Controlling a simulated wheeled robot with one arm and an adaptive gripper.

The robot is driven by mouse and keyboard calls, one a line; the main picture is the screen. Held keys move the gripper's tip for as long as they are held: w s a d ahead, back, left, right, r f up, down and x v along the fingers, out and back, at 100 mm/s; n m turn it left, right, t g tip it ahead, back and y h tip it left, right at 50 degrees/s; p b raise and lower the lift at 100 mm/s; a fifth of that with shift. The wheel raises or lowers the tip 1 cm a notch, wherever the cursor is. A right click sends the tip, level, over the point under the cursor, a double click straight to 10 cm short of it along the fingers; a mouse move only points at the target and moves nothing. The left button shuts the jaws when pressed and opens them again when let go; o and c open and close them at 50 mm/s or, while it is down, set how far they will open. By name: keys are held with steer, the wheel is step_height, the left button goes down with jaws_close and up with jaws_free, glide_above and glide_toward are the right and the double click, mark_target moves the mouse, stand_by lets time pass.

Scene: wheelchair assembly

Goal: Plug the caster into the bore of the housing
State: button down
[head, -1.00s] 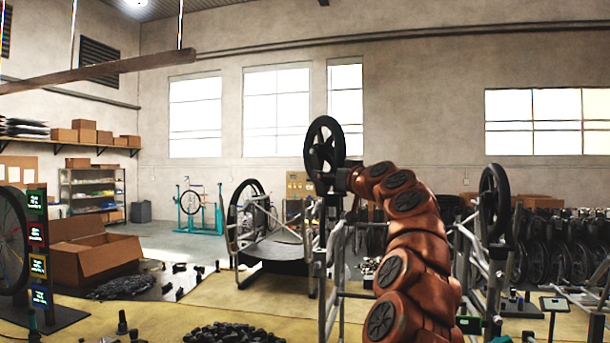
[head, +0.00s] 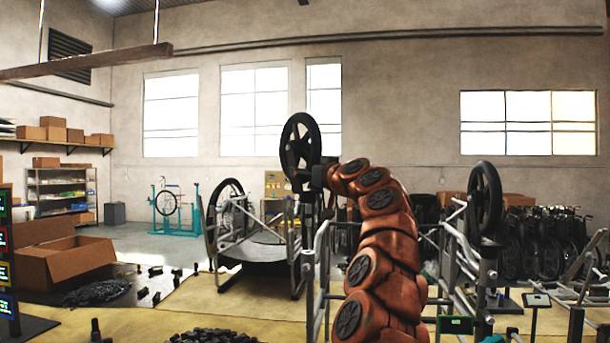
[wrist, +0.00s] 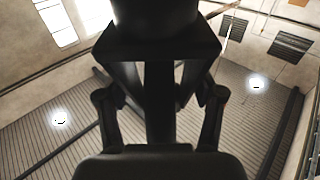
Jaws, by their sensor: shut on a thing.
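The caster, a black spoked wheel (head: 300,150), is upright in the head view, high above the left side of a silver wheelchair frame (head: 318,290). My gripper (head: 318,177) is at its lower right, shut on the caster's dark fork side. The wrist view looks up at the ceiling; my gripper's dark fingers (wrist: 158,95) meet a black mass at the top, too dark to make out. Below the caster is the frame's left front upright (head: 307,262), probably with the housing. Its bore does not show. The caster looks apart from the upright.
A second black wheel (head: 485,198) stands on the frame's right side. A heap of small black parts (head: 213,336) lies at the front. Many wheels line the right back. My arm covers part of the frame.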

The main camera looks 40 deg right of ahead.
steer(key=b, duration=0.5)
glide_above(310, 220)
steer(key=w, duration=0.2)
steer(key=shift+d+f, duration=0.2)
steer(key=shift+f, duration=2.45)
steer(key=shift+s+f+b, duration=0.1)
steer(key=shift+f+b, duration=3.4)
steer(key=shift+b, duration=0.25)
stand_by(0.8)
